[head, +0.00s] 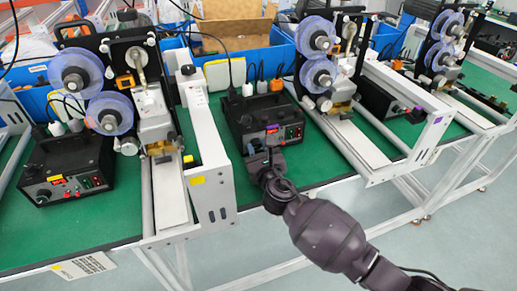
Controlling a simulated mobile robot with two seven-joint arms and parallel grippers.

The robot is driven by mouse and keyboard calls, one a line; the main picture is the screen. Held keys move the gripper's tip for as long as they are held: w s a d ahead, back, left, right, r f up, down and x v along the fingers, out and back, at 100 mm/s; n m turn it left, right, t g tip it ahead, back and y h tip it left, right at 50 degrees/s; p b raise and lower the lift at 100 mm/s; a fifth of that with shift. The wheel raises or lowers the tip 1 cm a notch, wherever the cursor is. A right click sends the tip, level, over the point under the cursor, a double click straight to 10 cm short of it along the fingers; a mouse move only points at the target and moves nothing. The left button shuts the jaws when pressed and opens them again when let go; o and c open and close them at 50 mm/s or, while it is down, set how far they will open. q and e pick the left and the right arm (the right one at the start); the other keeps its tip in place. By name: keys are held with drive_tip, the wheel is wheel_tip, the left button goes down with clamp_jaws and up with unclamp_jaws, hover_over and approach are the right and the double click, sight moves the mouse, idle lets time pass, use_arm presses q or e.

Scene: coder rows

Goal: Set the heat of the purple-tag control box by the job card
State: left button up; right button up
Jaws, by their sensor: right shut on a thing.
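A black control box (262,115) with a small lit display and red and green switches stands on the green table in the middle. A purple tag (436,157) is on the end of the white side beam of the machine just right of this box. My right gripper (262,158) is at the lower left of the box's front, shut on a small part there that looks like a knob; the fingers mostly hide it. I cannot read the display. A white printed card (88,266) lies at the table's front left edge; its text is too small to read. My left gripper is not in view.
Another black control box (65,170) stands at the left. A coder machine with blue reels (110,112) and a white beam with a yellow tag (197,180) stands between the boxes. A similar machine (318,74) stands close right. Blue bins line the back.

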drive_tip(key=shift+r+m, duration=0.1)
drive_tip(key=shift+m, duration=0.8)
drive_tip(key=shift+m+p, duration=0.35)
drive_tip(key=shift+m, duration=0.15)
drive_tip(key=o, duration=0.9)
drive_tip(key=shift+o, duration=0.2)
drive_tip(key=shift+s+d, duration=0.2)
drive_tip(key=shift+s, duration=0.3)
drive_tip(key=p+v, duration=0.1)
drive_tip(key=v, duration=0.8)
drive_tip(key=shift+s+d+p, duration=0.1)
drive_tip(key=shift+s+p, duration=0.25)
drive_tip(key=shift+s, duration=0.05)
